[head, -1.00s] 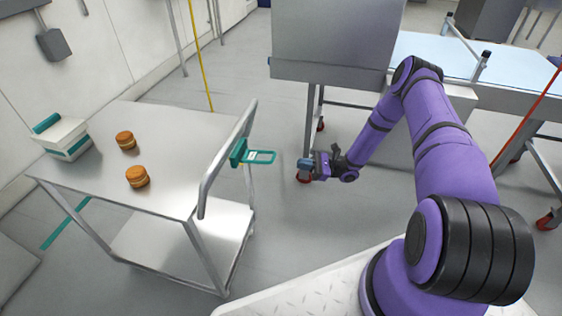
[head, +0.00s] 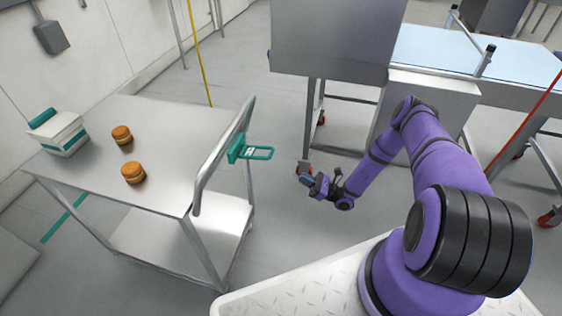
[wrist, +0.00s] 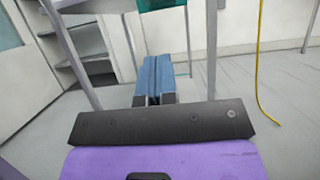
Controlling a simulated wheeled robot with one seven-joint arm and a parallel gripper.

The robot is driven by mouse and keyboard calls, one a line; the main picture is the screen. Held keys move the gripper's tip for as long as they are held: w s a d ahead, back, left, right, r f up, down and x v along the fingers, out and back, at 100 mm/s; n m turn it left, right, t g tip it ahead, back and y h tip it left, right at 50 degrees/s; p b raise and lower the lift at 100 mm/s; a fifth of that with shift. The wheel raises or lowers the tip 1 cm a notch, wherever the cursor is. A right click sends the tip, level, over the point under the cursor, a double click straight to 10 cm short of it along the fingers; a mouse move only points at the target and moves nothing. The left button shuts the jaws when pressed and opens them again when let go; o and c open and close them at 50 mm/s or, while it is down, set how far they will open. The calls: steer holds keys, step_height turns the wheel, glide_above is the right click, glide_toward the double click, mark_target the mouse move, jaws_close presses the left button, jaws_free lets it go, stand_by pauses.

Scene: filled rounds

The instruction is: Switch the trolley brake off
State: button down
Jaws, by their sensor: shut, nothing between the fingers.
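The trolley (head: 160,120) is a steel cart at the left in the head view, with a curved grey push handle on its right side. A teal bracket with an open loop (head: 258,153) sticks out to the right from below the handle; it looks like the brake lever. In the wrist view a teal part (wrist: 160,5) shows at the top edge, cut off by the frame. My gripper (head: 306,179) is to the right of and lower than the loop in the head view, apart from it. In the wrist view its blue fingers (wrist: 155,75) are together with nothing between them.
Two orange-brown filled rounds (head: 133,173) and a white tub with teal trim (head: 60,132) stand on the trolley top. A grey machine with a conveyor (head: 330,70) stands behind my arm. A yellow cord (head: 197,55) hangs behind the trolley. Floor between trolley and machine is clear.

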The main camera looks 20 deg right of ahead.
steer(key=d+r+x, duration=0.1)
steer(key=r+x, duration=0.1)
steer(key=x, duration=1)
steer(key=shift+a+r, duration=0.35)
steer(key=shift+r, duration=0.15)
steer(key=shift+s, duration=0.15)
steer(key=shift+d, duration=0.1)
